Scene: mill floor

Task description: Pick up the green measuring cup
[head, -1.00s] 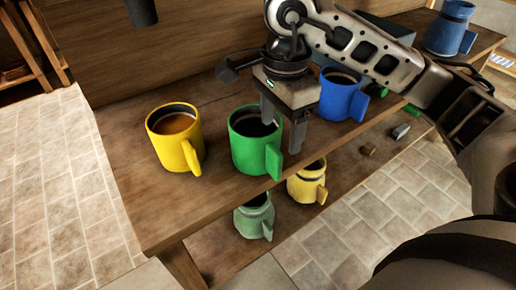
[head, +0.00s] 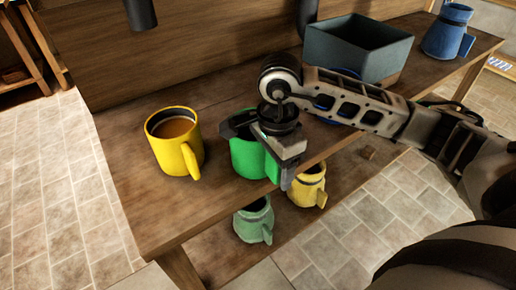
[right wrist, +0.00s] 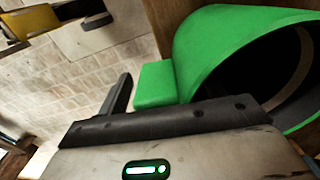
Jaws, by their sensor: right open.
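A green cup (head: 246,160) with a block-like handle stands upright on the wooden top shelf. My right gripper (head: 282,172) is open at its handle side, in front of the cup, and hides much of its rim and handle. In the right wrist view the green cup (right wrist: 205,45) fills the upper right, tilted by the camera angle. Its handle (right wrist: 155,85) is beside a dark finger of the gripper (right wrist: 120,95); I cannot tell whether they touch. A paler green cup (head: 253,219) stands on the lower shelf. My left gripper is not in view.
A yellow cup (head: 176,145) with brown contents stands left of the green one. A pale yellow cup (head: 308,186) is on the lower shelf. A grey bin (head: 357,48) and a blue jug (head: 449,32) stand farther back. A blue cup is mostly hidden behind my arm.

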